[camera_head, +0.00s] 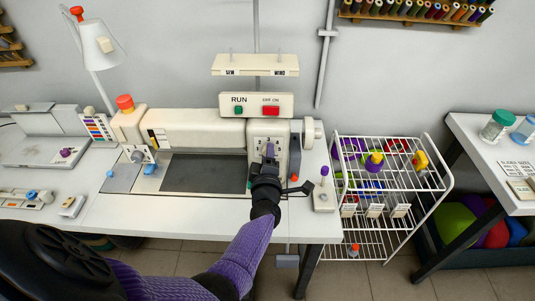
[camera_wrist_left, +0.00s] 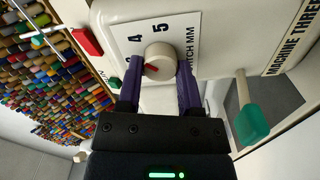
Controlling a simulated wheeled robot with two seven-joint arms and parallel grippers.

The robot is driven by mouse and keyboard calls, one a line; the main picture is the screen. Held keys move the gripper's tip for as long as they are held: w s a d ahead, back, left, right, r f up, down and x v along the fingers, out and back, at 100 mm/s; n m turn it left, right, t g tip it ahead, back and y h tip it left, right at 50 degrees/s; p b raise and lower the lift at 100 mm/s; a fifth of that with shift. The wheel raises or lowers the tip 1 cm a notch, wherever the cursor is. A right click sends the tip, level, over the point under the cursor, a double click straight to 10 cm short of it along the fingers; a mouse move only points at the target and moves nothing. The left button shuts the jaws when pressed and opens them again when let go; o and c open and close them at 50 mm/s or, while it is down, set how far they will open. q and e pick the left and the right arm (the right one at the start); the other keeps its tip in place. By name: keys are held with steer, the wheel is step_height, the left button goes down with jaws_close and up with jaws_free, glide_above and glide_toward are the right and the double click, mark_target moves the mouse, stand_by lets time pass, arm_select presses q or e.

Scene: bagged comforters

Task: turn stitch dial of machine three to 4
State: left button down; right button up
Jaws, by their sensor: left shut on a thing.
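Machine three (camera_head: 205,130) stands on the white table in the head view. A red mark on the knob points to the lower left, below the printed 4. The 4 and 5 are readable; other numbers are partly hidden. My left gripper (camera_head: 268,161) is at the machine's right-hand head, its purple fingers on both sides of the dial, shut on it. In the head view the gripper hides the dial. My right gripper is out of view.
A green-tipped lever (camera_wrist_left: 250,120) stands close to the right finger in the wrist view. A RUN panel with a red button (camera_head: 271,111) sits above the head. A handwheel (camera_head: 314,129) and a white wire cart (camera_head: 395,185) are to the right.

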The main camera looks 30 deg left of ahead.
arm_select(q)
steer(key=shift+m, duration=0.5)
steer(key=shift+c, duration=1.3)
jaws_free()
